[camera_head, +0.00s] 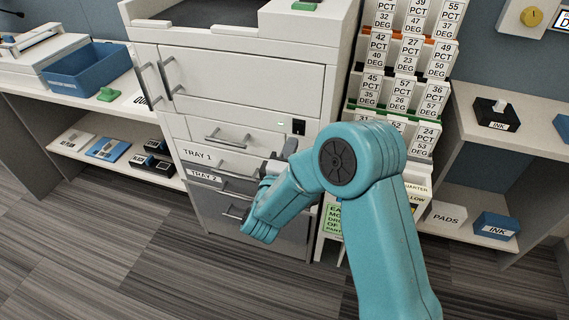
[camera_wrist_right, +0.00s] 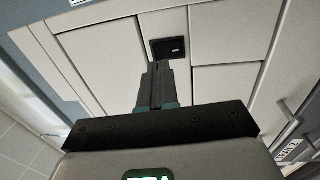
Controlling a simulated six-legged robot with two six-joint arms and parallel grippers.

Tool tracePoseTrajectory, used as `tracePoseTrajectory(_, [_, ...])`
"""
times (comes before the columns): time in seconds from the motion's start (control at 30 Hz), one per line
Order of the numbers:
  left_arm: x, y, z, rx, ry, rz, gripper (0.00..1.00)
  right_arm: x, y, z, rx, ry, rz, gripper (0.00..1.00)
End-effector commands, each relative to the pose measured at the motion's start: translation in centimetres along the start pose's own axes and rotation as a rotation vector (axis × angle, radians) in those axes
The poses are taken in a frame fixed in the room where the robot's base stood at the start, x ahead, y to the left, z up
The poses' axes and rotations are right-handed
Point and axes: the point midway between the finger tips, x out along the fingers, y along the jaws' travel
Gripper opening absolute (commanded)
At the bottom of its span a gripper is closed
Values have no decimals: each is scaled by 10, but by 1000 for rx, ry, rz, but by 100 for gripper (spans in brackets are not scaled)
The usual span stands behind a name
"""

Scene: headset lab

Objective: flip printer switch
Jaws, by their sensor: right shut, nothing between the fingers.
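The white printer (camera_head: 240,75) stands in the middle of the head view, with drawers labelled TRAY 1 and TRAY 2 on its front. Its small black switch (camera_head: 298,127) is on the right side of the front, near a small green light. The switch also shows in the right wrist view (camera_wrist_right: 168,48), in a dark recess above my fingertips. My right gripper (camera_head: 284,150) is shut and empty, just below and left of the switch in the head view. Its fingers (camera_wrist_right: 157,75) point toward the switch and look close to it; contact cannot be told. My left gripper is not in view.
A shelf with a blue bin (camera_head: 90,75) stands to the left. A rack of numbered cards (camera_head: 410,60) stands right of the printer. A right shelf holds a black ink box (camera_head: 491,112) and a blue one (camera_head: 495,226). The striped floor in front is clear.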

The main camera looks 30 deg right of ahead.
Motion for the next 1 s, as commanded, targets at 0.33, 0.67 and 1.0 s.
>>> tracePoseTrajectory(0.33, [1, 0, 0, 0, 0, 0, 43, 45, 0, 1, 0, -1, 0, 0])
tracePoseTrajectory(0.67, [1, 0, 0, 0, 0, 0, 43, 48, 0, 0, 0, 0, 0, 0])
tracePoseTrajectory(1.0, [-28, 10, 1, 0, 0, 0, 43, 56, 11, 0, -1, 0, -74, 0])
